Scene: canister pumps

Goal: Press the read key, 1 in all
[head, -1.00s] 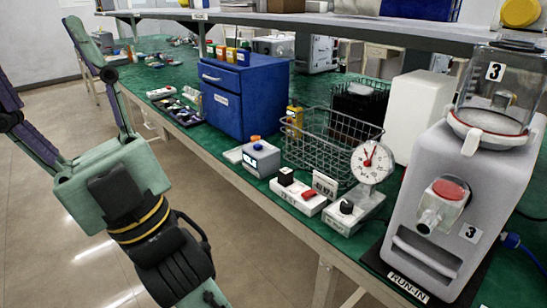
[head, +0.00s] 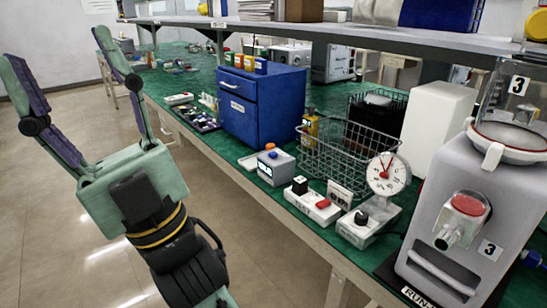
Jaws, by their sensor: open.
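A white box (head: 301,208) on the green bench has a black key (head: 300,185) and a red button (head: 323,203); its front lettering is too small to read surely. Beside it, a dial scale (head: 386,175) has a black knob (head: 361,217) on its base. A grey unit (head: 276,170) with a small display, an orange button and a blue button stands to the left. I cannot tell which key is the read key.
A wire basket (head: 325,158) stands behind the small devices, with a blue cabinet (head: 250,122) to its left. A grey canister pump (head: 455,190) marked 3 stands at the right. A shelf (head: 330,34) runs above the bench. The floor (head: 75,220) at left is clear.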

